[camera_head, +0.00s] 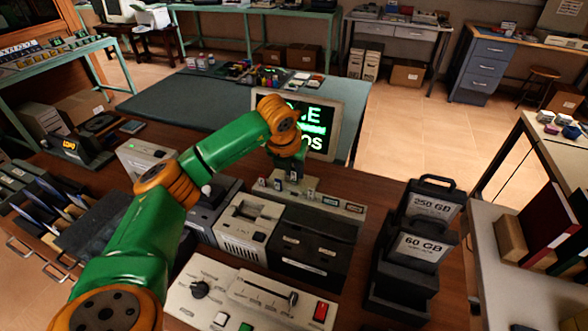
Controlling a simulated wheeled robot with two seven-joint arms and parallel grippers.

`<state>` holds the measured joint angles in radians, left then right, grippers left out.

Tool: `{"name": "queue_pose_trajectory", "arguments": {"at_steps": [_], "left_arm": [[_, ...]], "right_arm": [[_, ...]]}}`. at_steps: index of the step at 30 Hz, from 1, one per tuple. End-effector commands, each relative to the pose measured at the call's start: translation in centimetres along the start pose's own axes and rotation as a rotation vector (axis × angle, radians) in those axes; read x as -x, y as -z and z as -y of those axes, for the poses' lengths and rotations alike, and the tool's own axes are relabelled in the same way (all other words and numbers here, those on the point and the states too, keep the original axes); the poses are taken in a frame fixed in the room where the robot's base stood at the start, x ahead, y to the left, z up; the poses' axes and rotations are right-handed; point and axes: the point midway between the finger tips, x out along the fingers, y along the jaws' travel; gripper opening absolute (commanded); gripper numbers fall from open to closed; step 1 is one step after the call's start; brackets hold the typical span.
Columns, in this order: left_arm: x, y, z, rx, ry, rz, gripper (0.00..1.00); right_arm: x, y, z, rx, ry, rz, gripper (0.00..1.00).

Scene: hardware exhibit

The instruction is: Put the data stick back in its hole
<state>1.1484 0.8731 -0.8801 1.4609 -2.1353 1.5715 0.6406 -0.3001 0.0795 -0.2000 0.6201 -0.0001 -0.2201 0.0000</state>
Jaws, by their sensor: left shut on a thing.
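My left gripper (292,176) reaches down over the beige panel (326,200), in front of the lit monitor. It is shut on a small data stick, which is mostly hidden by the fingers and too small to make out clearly. Other small dark sticks (277,184) stand upright in the panel to the left of the gripper, and another (310,193) stands to its right. I cannot tell whether the held stick touches the panel or which hole is under it. My right gripper is not in view.
The monitor (325,127) with green text stands close behind the gripper. A black box (312,251) and a beige drive unit (247,225) sit in front of the panel. Black holders with "250 GB" (433,206) and "60 GB" (420,247) labels stand to the right. A control panel (245,300) lies nearest.

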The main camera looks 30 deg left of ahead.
Motion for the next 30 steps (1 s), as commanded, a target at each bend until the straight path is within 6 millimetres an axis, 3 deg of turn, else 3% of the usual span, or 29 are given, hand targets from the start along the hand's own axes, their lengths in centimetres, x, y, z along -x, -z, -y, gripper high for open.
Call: {"name": "queue_pose_trajectory", "arguments": {"at_steps": [30], "left_arm": [[-4.3,1.8,0.0,0.0,0.0,-0.001,0.0]], "right_arm": [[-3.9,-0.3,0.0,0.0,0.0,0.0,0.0]]}}
